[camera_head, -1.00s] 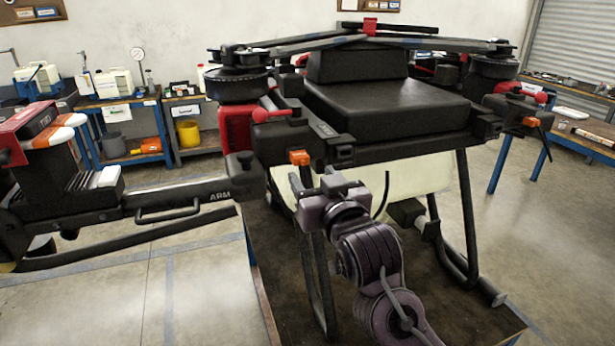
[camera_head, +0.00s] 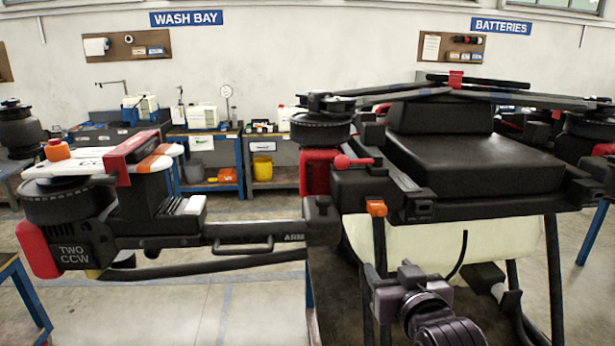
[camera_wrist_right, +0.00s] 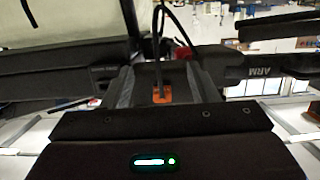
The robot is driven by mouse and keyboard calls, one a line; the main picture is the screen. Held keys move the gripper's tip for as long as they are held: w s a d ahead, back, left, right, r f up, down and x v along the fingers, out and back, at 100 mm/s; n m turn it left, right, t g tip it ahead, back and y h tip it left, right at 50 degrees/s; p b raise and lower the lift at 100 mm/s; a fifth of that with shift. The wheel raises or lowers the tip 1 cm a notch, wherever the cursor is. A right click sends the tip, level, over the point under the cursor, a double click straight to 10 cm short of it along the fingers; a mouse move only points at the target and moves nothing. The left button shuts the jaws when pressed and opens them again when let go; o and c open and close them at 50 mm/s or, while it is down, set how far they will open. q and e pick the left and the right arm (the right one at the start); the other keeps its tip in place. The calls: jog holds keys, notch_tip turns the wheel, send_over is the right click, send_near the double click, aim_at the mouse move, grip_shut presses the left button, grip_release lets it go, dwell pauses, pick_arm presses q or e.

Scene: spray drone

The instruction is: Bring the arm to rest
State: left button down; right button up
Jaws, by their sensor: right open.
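The spray drone (camera_head: 480,165) stands at the right in the head view, black with a pale tank (camera_head: 400,239) underneath. Its boom marked ARM (camera_head: 262,232) extends left, roughly level, to a motor pod marked TWO CCW (camera_head: 70,250). An orange latch (camera_head: 376,207) sits near the boom's root. My right gripper (camera_head: 388,280) is below that latch, in front of the tank, apart from the latch and empty. In the right wrist view its open fingers (camera_wrist_right: 162,85) frame an orange part (camera_wrist_right: 162,93), seemingly that latch, beyond them. My left gripper is out of view.
Blue-legged benches (camera_head: 205,132) with bottles, boxes and a yellow bucket (camera_head: 262,168) line the back wall. A blue-framed table (camera_head: 22,290) edges in at the lower left. Open floor (camera_head: 180,310) lies below the boom. A red knob (camera_head: 342,162) sticks out near the boom root.

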jog(key=s+d+f+n+g, duration=0.1)
jog(key=s+d+f+g, duration=0.1)
jog(key=s+f+g, duration=1.6)
jog(key=s+f+t, duration=0.2)
jog(key=s+f, duration=0.1)
jog(key=f, duration=1.6)
jog(key=s+f+t, duration=0.3)
jog(key=f, duration=1.6)
jog(key=s+d+f, duration=0.1)
jog(key=s+f, duration=0.7)
jog(key=s, duration=0.1)
jog(key=s+d+f+g, duration=0.1)
jog(key=s+d+f, duration=0.1)
jog(key=s+f, duration=0.7)
jog(key=shift+s+d+n+g+h, duration=0.3)
jog(key=shift+s+n+h, duration=0.1)
jog(key=shift+s, duration=0.2)
